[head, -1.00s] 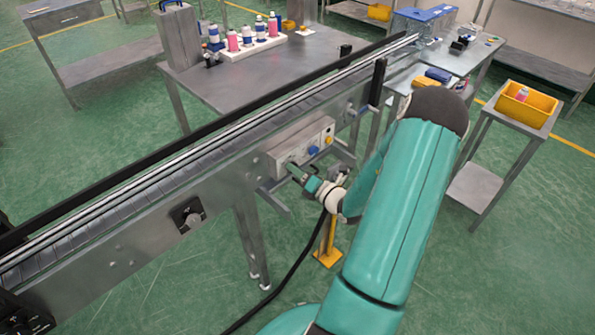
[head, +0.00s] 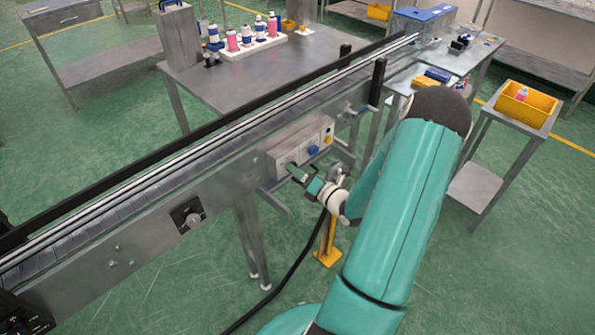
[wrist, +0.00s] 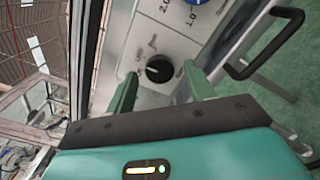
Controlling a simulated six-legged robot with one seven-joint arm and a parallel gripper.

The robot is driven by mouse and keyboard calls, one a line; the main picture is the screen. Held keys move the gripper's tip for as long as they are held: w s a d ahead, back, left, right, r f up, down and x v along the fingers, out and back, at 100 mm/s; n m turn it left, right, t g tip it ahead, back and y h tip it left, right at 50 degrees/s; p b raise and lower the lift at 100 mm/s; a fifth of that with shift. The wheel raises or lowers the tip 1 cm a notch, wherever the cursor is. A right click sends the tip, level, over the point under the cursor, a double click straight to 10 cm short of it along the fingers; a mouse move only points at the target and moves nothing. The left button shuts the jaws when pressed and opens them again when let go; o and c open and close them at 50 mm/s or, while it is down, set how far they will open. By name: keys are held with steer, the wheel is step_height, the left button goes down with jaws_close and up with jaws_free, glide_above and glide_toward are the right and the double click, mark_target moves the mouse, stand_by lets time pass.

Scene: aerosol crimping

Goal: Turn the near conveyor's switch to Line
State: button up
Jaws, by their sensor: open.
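The near conveyor's control box (head: 300,145) is a pale panel on the conveyor's side. The black rotary switch (wrist: 160,68) sits on its end panel in the wrist view. A light pointer line crosses the knob, tilted toward the upper left; the small marks beside it are too small to read. My gripper (head: 294,171) is at the near end of the box. In the wrist view, its two green fingers stand apart on the left and right of the knob, with gaps visible. I cannot tell how deep the fingertips reach. In the head view, my gripper hides the switch.
A blue dial (wrist: 192,2) with scale numbers is further up the panel, and a yellow button (head: 329,139) is beyond it. A black handle (wrist: 262,45) stands out to the right in the wrist view.

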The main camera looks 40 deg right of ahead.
steer(key=s, duration=1.3)
steer(key=shift+d, duration=0.15)
steer(key=w+a+r+n+g+y, duration=0.2)
steer(key=a+r+n+g+y, duration=0.35)
steer(key=a+n, duration=0.65)
steer(key=w+a+r+n+g+y, duration=0.2)
steer(key=a+r+n+g+y, duration=0.35)
steer(key=a+n, duration=0.55)
steer(key=s+a+r+n+h, duration=0.3)
steer(key=r+n, duration=0.4)
steer(key=n, duration=0.4)
steer(key=s+a+r+n+g+h, duration=0.1)
steer(key=s+a+r+n+h, duration=0.2)
steer(key=n, duration=0.8)
step_height(320, 180, up, 4)
steer(key=a+h, duration=0.2)
steer(key=h, duration=0.3)
steer(key=shift+a+n+g+h, duration=0.3)
steer(key=shift+s, duration=0.1)
